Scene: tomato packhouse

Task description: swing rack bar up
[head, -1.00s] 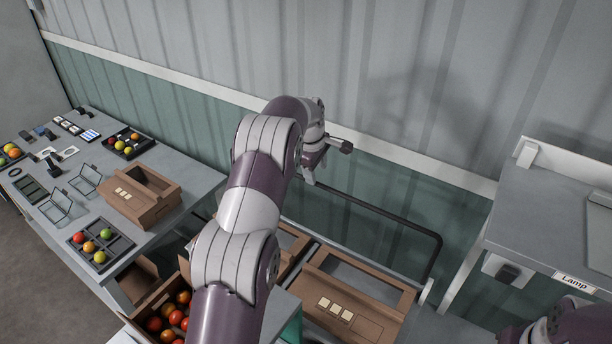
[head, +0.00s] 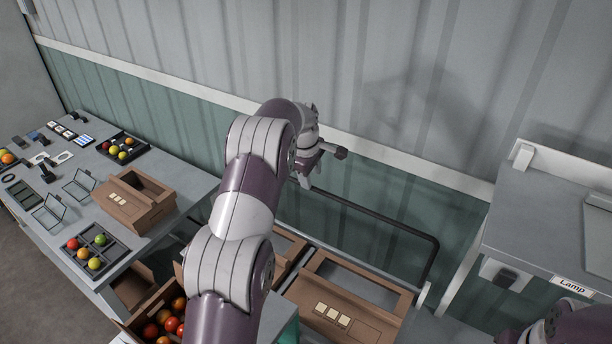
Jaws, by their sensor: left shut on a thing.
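The rack bar (head: 395,221) is a thin dark bar in front of the green lower wall. It runs down to the right from near my left gripper, then bends down at a rounded corner beside the brown boxes. My left gripper (head: 322,163) is at the wall side, at the bar's upper left end. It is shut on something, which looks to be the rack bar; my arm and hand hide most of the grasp. A short dark stub shows to the right of the hand. Only part of my right arm shows at the lower right; its gripper is out of view.
Open brown boxes (head: 398,305) stand below the bar. A tomato crate (head: 135,322) is beside my left arm. A table (head: 190,178) at left holds trays and a carton (head: 150,215). A grey shelf (head: 530,235) with a Lamp label (head: 572,286) is at right.

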